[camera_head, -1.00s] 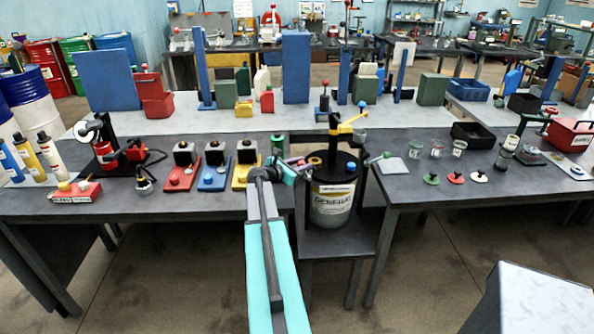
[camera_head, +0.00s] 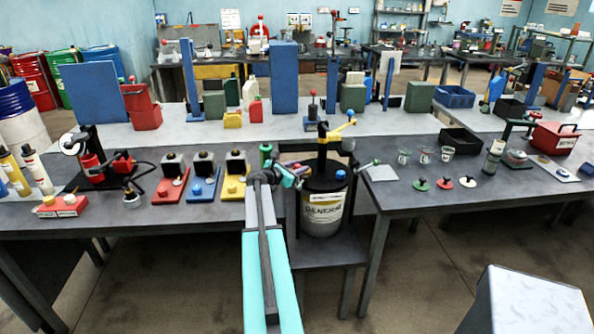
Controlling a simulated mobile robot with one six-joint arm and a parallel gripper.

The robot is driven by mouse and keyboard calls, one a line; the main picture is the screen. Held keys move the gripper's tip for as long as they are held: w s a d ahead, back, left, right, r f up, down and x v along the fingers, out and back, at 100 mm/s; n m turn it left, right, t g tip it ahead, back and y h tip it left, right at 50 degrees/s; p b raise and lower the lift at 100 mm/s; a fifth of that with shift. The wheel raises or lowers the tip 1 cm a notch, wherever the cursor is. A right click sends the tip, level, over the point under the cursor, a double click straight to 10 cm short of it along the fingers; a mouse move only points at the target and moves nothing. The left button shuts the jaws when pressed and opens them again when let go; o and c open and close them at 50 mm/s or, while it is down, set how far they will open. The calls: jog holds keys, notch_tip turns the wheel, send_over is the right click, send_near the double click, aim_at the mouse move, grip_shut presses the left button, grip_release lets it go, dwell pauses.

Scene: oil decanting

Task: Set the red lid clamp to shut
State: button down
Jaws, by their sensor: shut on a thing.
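The can (camera_head: 322,212) with a pale label stands on a low stand in the gap between the worktables. It has a black lid (camera_head: 318,182) and a yellow-handled pump on top. The red lid clamp (camera_head: 300,170) is at the can's left rim, small and partly hidden by my gripper. My gripper (camera_head: 292,178) is at that left side, shut on the red clamp. A blue-knobbed clamp (camera_head: 341,175) is at the lid's front right. The red clamp's exact angle is too small to tell.
Red, blue and yellow plates (camera_head: 203,187) with black-topped blocks stand left of my gripper. A green cylinder (camera_head: 266,154) is close behind it. Cups (camera_head: 425,156) and small coloured knobs lie on the right table. The floor in front is clear.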

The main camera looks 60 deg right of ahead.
jog(key=shift+s+f, duration=0.2)
jog(key=shift+s, duration=0.15)
jog(key=c, duration=1.4)
grip_release()
jog(key=shift+o, duration=0.2)
jog(key=shift+w, duration=0.2)
jog(key=shift+a+r, duration=0.1)
jog(key=b+v, duration=0.3)
jog(key=v, duration=1)
jog(key=shift+a, duration=0.3)
